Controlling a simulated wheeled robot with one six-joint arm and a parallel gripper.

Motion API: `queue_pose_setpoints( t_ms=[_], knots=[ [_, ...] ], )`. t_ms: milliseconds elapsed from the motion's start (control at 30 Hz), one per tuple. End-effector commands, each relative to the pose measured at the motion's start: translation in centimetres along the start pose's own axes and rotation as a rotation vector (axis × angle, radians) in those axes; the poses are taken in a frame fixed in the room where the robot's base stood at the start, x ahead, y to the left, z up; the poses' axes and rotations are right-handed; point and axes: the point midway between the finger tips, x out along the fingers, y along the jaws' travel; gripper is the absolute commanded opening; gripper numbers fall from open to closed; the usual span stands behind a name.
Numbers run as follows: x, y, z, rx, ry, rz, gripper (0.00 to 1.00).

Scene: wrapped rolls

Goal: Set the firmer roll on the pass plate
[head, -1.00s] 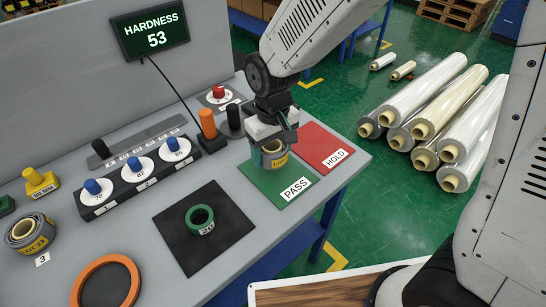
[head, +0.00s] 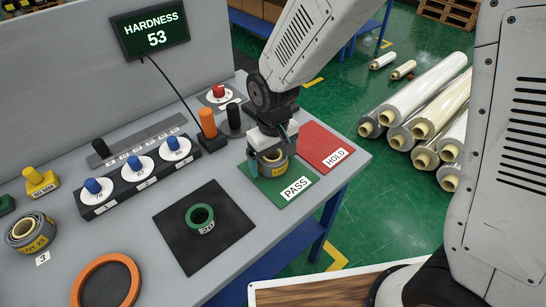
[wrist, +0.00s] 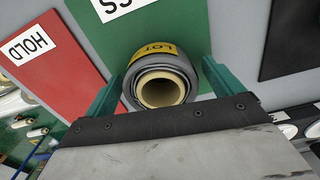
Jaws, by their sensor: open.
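A grey wrapped roll with a yellow LOT band (head: 273,164) stands on the green PASS plate (head: 296,190), toward its back left part. It also shows in the wrist view (wrist: 163,82), where its cream core faces the camera. Another grey roll marked LOT 23 (head: 31,232) lies on the bench at the left, by a tag reading 3. The hardness display (head: 152,30) reads 53.
The red HOLD plate (head: 322,146) adjoins the PASS plate. A black mat (head: 225,247) with a green ring (head: 200,217) lies in front. A black block with blue-knobbed discs (head: 136,180) stands left. An orange cylinder (head: 208,122) stands behind, left of my gripper.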

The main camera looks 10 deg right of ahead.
Motion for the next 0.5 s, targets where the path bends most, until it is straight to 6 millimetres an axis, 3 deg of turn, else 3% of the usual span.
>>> queue_pose_setpoints(
  t_ms=[167,500],
  knots=[
    [-1.8,0.0,-0.1,0.000,0.005,0.000,0.92],
    [-8.9,0.0,-0.1,0.000,0.004,0.000,0.92]
  ],
)
